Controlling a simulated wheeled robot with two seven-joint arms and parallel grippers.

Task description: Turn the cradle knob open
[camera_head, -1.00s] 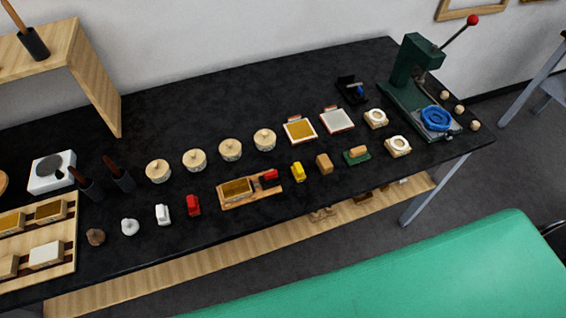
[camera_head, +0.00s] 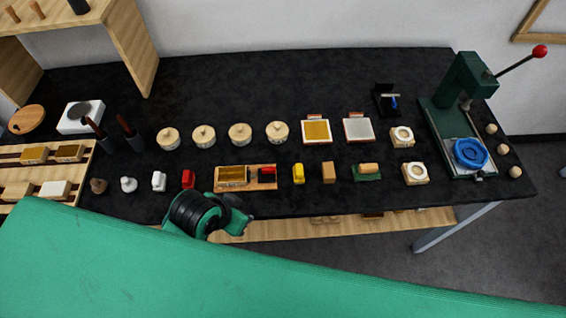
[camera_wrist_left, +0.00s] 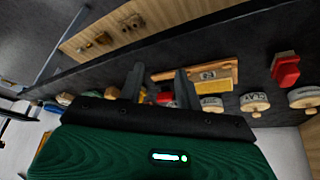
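A wooden cradle-like board (camera_head: 222,187) lies near the table's front edge with a gold-topped block (camera_head: 231,175) at its left and a red piece (camera_head: 267,174) at its right. Which part is the cradle knob, I cannot tell for sure. The board also shows in the left wrist view (camera_wrist_left: 215,74). My left gripper (camera_wrist_left: 160,76) has its two dark fingers apart, with a gap between them; red and yellow pieces show beyond. In the head view only a green and black part of my arm shows at the table's front edge; its fingers are hidden. My right gripper is out of view.
Red (camera_head: 188,179), yellow (camera_head: 298,173) and wooden blocks flank the board closely. Round lidded pots (camera_head: 240,134) stand behind it. A green lever press (camera_head: 468,85) with a blue ring (camera_head: 470,153) stands at right. The black tabletop (camera_head: 250,85) is clear at the back.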

